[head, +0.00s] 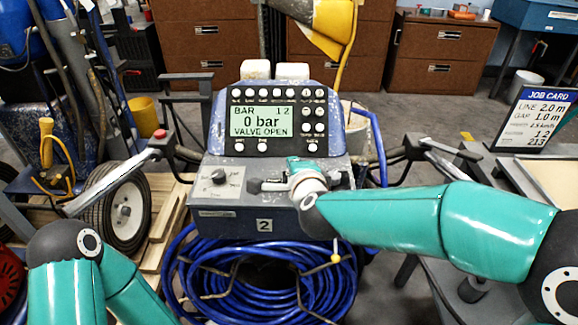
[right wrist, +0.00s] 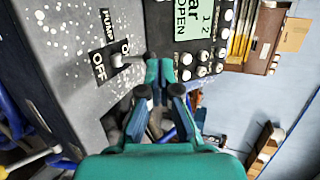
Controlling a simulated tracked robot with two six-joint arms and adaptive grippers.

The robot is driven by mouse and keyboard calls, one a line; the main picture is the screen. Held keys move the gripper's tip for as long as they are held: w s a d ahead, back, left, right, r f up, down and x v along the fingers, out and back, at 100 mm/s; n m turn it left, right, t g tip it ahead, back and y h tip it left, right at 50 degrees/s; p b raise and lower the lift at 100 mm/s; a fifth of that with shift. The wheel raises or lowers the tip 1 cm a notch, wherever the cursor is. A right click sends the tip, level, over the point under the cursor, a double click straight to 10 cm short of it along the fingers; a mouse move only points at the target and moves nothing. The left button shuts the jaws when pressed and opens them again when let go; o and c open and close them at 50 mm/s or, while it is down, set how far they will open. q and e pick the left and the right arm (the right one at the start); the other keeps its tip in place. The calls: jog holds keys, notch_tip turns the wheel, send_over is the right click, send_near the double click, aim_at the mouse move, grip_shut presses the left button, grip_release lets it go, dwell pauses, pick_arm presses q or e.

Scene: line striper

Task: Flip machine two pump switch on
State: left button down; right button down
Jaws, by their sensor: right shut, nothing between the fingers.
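The machine two console (head: 228,160) stands in the middle of the head view, with a "2" plate on its front. Its display (head: 256,122) reads "0 bar" and "VALVE OPEN". In the right wrist view the pump switch (right wrist: 121,61) is a small metal lever between OFF and ON labels; I cannot tell which position it is in. My left gripper is out of view.
A dial (head: 218,177) sits left on the panel. A coiled blue hose (head: 262,275) hangs below. Handlebars (head: 112,182) stick out on both sides. A job card (head: 540,118) stands at the right, and drawer cabinets (head: 440,48) stand behind.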

dwell(0.3)
jog(key=shift+s+r, duration=0.25)
jog(key=w+r+p+v, duration=0.1)
jog(key=r+p+v, duration=0.2)
jog(key=v, duration=1)
jog(key=shift+w+f, duration=0.1)
jog(key=shift+w, duration=0.05)
